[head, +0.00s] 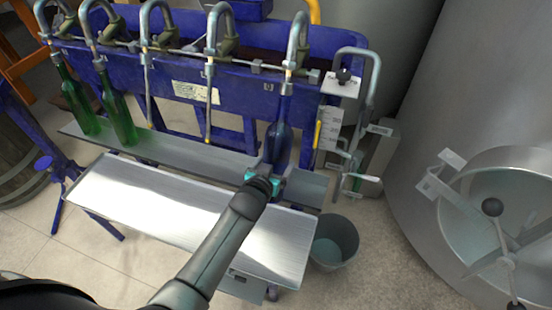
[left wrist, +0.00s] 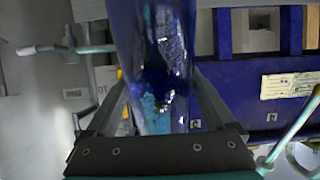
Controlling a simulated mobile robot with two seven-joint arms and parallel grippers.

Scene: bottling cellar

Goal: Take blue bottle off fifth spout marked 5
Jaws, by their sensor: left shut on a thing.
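The blue bottle (head: 279,146) stands upright under the rightmost spout (head: 297,42) of the blue filling frame, its neck up at the spout's lower end. Whether the spout's tip is inside the neck cannot be told. My left gripper (head: 266,177) reaches in from the front and is shut on the bottle's lower body. In the left wrist view the blue glass (left wrist: 155,65) fills the space between the two fingers (left wrist: 160,112). The number mark at this spout is too small to read. My right gripper is not in view.
Two green bottles (head: 119,115) hang at the two leftmost spouts; the two spouts between are empty. A metal shelf (head: 185,150) runs under the spouts, with a bare steel tray (head: 150,200) in front. A grey bucket (head: 334,243) and a large steel tank (head: 450,120) stand right.

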